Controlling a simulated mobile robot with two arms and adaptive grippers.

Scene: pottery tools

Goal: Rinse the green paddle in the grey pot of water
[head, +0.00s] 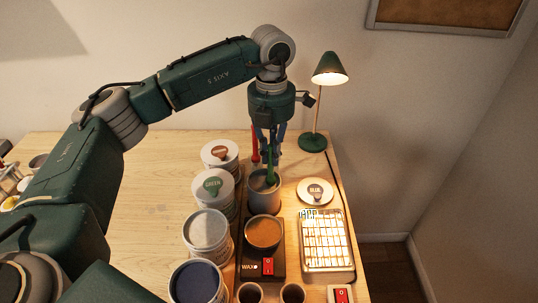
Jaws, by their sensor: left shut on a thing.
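The green paddle (270,161) stands nearly upright with its lower end inside the grey pot (264,199), behind the pot's rim. The water and the paddle's lower tip are hard to make out. My left gripper (273,148) points down above the pot and is shut on the upper part of the green paddle. My right gripper is not in view.
A red handle (254,146) stands just left of the gripper. Lidded jars, one labelled GREEN (212,185), line the left side. A wax pot (263,233) stands in front, a lit lamp (313,143) behind right, and a lit grid panel (327,250) at right.

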